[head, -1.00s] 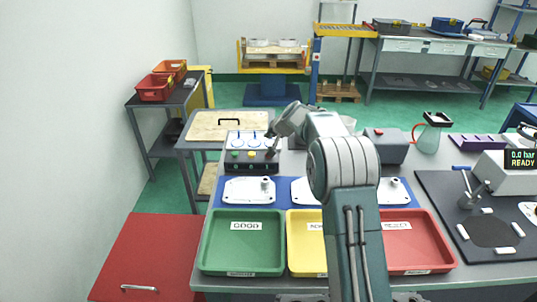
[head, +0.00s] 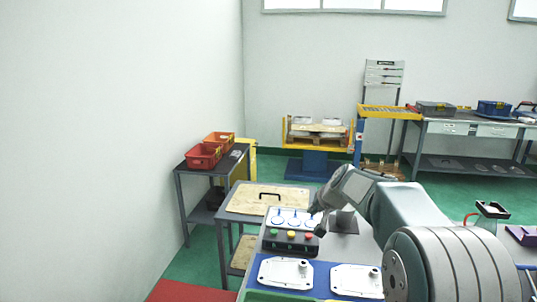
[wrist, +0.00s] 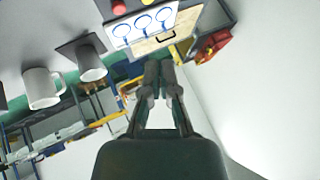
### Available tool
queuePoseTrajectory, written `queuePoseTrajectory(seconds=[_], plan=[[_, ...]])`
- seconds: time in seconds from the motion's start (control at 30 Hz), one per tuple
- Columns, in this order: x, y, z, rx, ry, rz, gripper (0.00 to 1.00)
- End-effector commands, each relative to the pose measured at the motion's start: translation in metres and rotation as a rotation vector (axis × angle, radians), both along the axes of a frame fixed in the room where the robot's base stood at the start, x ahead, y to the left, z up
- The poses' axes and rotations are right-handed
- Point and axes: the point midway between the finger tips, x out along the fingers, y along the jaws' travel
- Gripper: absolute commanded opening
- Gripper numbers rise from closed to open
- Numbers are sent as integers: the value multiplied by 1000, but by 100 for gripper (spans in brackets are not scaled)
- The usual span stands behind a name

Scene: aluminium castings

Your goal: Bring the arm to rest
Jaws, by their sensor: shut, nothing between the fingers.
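My arm reaches in from the lower right in the head view, bent at its elbow. My gripper (head: 320,227) hangs beside the right end of the button box (head: 290,234), which has green, yellow and red buttons. In the head view I cannot tell whether it touches the box. In the wrist view my gripper (wrist: 160,68) has its fingers together with nothing between them. The button box panel with blue rings (wrist: 143,24) shows beyond the fingertips. Two pale castings (head: 285,273) (head: 357,281) lie on the blue mat (head: 322,265) in front of the box.
A board with a black handle (head: 267,200) lies on a side table behind the box. Red bins (head: 203,157) stand on a grey stand near the left wall. A white mug (wrist: 41,90) and a grey cup (wrist: 90,64) show in the wrist view.

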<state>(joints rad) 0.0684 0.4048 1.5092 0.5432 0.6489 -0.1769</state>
Motion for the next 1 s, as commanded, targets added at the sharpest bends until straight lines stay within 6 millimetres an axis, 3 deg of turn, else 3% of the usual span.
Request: queuePoseTrajectory(seconds=[0.03, 0.2, 0.5, 0.77, 1.0], plan=[[-19, 2, 14, -17, 1, 12, 0], [-82, 6, 40, -74, 22, 45, 0], [-198, 6, 61, -180, 59, 88, 0], [-298, 0, 52, -278, 89, 112, 0], [-378, -10, 25, -367, 114, 123, 0]])
